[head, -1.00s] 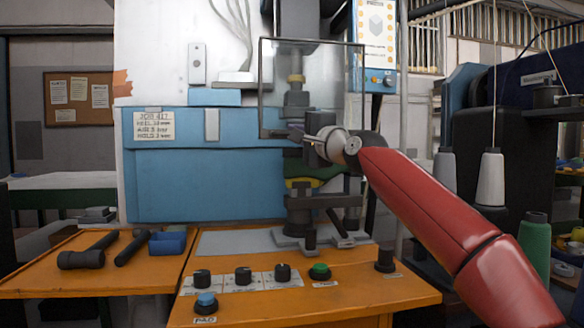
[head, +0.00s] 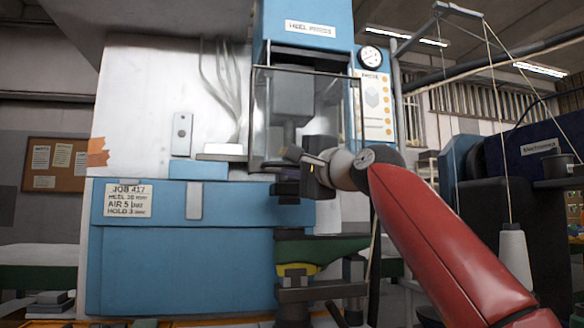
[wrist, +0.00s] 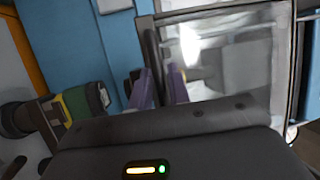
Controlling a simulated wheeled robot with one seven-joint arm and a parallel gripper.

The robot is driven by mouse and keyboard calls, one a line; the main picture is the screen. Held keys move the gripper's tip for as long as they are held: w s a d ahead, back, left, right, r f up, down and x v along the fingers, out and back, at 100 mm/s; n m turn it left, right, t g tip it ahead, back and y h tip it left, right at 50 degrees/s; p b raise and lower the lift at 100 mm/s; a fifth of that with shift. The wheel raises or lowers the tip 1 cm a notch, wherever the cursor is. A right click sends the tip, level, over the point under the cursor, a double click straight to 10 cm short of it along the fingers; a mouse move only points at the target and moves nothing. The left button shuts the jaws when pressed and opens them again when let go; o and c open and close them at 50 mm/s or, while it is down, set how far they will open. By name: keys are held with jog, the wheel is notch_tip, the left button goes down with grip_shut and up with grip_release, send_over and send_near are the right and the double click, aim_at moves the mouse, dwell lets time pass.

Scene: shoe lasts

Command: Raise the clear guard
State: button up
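The clear guard (head: 310,115) is a dark-framed transparent pane in front of the blue heel press (head: 305,30). Its lower edge stands slightly above the top of the blue lower body (head: 190,250). My gripper (head: 288,156) is at the guard's lower edge. In the wrist view, the purple fingers (wrist: 162,88) lie on either side of the guard's dark bar (wrist: 152,48) and look closed on it. The guard's pane (wrist: 235,55) also fills the upper right there. The finger contact is partly hidden by the gripper body.
A green piece with a yellow part (head: 298,270) sits on the dark stand below the press head. A gauge (head: 371,55) and control panel (head: 375,105) are right of the guard. A thread stand with a white cone (head: 514,262) is farther right.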

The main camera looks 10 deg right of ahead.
jog(key=shift+o, duration=1.2)
jog(key=shift+s+d+f, duration=0.1)
jog(key=shift+s, duration=0.05)
jog(key=b+v, duration=0.5)
jog(key=v, duration=0.2)
jog(key=shift+s, duration=0.3)
